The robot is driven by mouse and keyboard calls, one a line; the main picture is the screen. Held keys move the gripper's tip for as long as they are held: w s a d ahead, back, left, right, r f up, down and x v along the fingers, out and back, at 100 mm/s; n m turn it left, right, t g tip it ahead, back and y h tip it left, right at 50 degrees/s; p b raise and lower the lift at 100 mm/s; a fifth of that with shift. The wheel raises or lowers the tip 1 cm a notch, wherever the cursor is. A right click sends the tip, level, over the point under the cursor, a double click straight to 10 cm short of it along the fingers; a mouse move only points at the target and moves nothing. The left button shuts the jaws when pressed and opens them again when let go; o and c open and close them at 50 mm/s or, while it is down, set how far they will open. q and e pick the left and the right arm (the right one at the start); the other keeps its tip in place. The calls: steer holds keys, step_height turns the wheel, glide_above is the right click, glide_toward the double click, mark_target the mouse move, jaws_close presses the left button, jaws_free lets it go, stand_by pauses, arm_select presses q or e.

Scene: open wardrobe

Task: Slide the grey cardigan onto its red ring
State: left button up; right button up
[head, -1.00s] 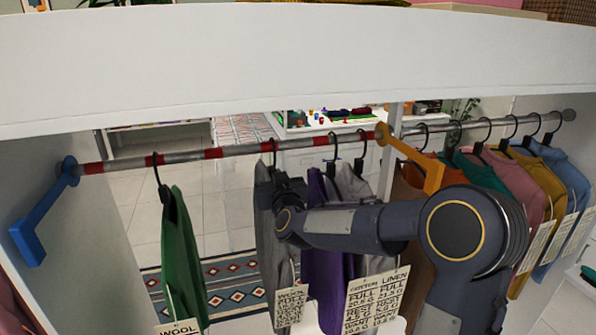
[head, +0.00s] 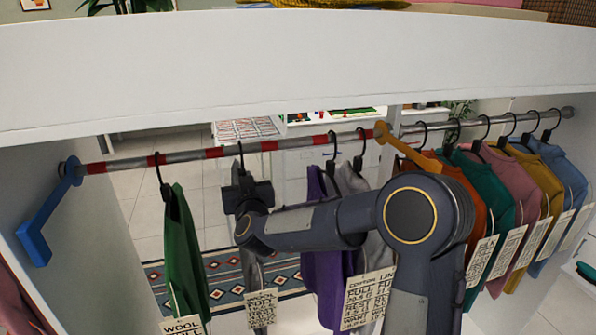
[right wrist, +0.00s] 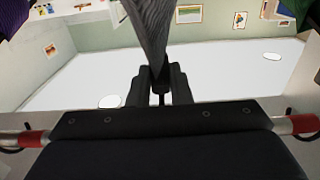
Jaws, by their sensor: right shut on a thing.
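My right gripper (head: 243,190) is shut on the hanger of the grey cardigan (head: 257,275), just below the rail. The hanger hook (head: 240,155) is around the rail, on a bare metal stretch between two red rings (head: 215,152) (head: 268,146). My wrist hides much of the cardigan, and a label (head: 262,308) hangs at its bottom. In the right wrist view the grey cloth (right wrist: 148,30) shows between and beyond the fingers (right wrist: 160,85). My left gripper is not in view.
A green garment (head: 182,250) hangs to the left, near a blue bracket (head: 40,220). A purple garment (head: 318,245) and another grey one (head: 352,180) hang right, before an orange bracket (head: 400,150). Several coloured garments hang beyond it. The rail (head: 188,156) is clear between green and grey.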

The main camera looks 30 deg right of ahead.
steer(key=shift+w+a, duration=0.2)
steer(key=shift+a, duration=0.65)
steer(key=shift+w+a, duration=0.2)
steer(key=shift+a, duration=0.7)
steer(key=shift+w+a, duration=0.2)
steer(key=shift+a, duration=0.65)
steer(key=o, duration=0.4)
steer(key=shift+a, duration=0.2)
steer(key=o, duration=0.5)
steer(key=shift+f, duration=0.15)
steer(key=b+v, duration=0.2)
steer(key=v, duration=0.5)
steer(key=shift+s, duration=0.35)
